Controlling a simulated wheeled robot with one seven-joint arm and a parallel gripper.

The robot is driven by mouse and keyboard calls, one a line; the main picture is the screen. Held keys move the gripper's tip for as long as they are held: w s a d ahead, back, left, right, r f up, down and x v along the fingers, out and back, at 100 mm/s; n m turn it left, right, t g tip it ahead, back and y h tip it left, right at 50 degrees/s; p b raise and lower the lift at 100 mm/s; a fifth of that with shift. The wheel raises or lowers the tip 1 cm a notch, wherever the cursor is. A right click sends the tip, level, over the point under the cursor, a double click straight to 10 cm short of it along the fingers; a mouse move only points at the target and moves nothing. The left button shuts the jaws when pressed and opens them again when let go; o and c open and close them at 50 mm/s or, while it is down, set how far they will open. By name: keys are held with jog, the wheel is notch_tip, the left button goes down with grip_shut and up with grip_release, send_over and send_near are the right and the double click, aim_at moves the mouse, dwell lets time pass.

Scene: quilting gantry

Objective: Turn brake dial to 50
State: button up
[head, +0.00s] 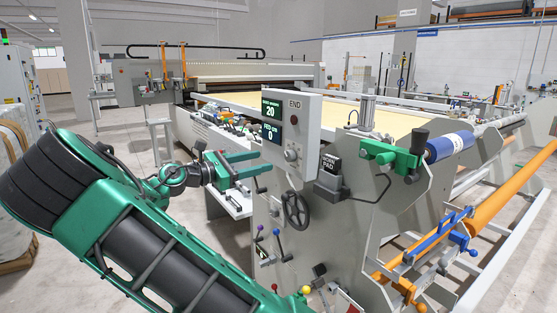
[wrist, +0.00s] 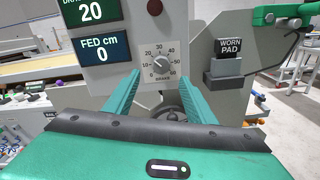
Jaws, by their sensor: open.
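The brake dial (wrist: 158,68) is a small pale round knob on a white plate with a numbered scale, labelled BRAKE. In the head view the dial (head: 291,153) sits low on the grey control box. Its pointer is too small to read surely. My gripper (head: 268,161) is open and empty, just left of the dial. In the wrist view its two green fingers (wrist: 160,75) spread to either side of the dial, with nothing between them. The fingers look apart from the knob.
Above left of the dial, a display (wrist: 97,50) shows 20 and FED cm 0. A WORN PAD box (wrist: 229,60) stands right. A black handwheel (head: 296,209) lies below the control box, with coloured levers (head: 277,240) further down. A blue-ended roller (head: 450,145) is at right.

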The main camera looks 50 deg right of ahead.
aim_at(287, 155)
jog(key=x, duration=1)
jog(key=shift+s, duration=0.1)
jog(key=shift+a, duration=0.1)
jog(key=c, duration=1)
jog(key=shift+c, duration=0.2)
